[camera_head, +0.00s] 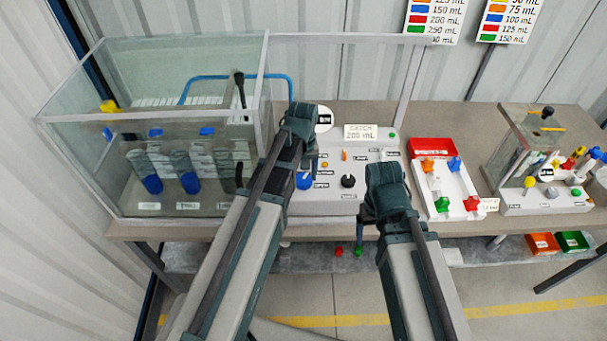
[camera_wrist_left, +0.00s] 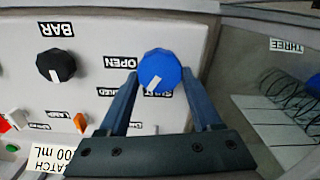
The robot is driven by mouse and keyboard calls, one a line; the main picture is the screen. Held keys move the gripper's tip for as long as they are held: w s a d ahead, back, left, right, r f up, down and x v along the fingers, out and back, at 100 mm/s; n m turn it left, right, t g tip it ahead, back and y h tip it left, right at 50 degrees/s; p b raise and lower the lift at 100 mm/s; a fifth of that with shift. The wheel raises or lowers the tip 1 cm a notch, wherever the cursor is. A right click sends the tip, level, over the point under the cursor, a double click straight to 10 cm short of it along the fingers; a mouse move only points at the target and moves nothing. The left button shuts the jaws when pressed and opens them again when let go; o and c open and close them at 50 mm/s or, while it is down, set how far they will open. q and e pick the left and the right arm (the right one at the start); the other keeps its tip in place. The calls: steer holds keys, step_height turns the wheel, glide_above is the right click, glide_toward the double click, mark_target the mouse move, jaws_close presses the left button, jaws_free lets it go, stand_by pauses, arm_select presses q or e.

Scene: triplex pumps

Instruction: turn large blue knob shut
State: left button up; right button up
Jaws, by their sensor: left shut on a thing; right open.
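The large blue knob (camera_wrist_left: 159,68) sits on a white panel (camera_wrist_left: 95,20) and also shows in the head view (camera_head: 304,181). My left gripper (camera_wrist_left: 161,88) has a finger on each side of the knob and is shut on it. An OPEN label (camera_wrist_left: 120,62) is up and left of that. My left gripper also shows in the head view (camera_head: 299,125), fingertips hidden. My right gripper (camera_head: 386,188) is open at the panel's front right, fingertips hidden.
A black BAR knob (camera_wrist_left: 55,66) is beside the blue knob. A glass tank (camera_head: 160,130) with blue-bottomed cylinders stands left. A red-and-white tray (camera_head: 434,148) of coloured knobs and a smaller glass unit (camera_head: 530,145) stand right. The bench's front right edge is clear.

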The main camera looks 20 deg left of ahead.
mark_target(302, 178)
arm_select(q)
steer(key=n, duration=0.5)
steer(key=shift+s+a+n, duration=0.1)
steer(key=shift+n, duration=0.5)
steer(key=o, duration=1.4)
steer(key=shift+r, duration=0.1)
step_height(302, 178, up, 14)
steer(key=p, duration=1.4)
steer(key=shift+f, duration=0.3)
step_height(302, 178, down, 13)
steer(key=b, duration=1.3)
steer(key=shift+r, duration=0.15)
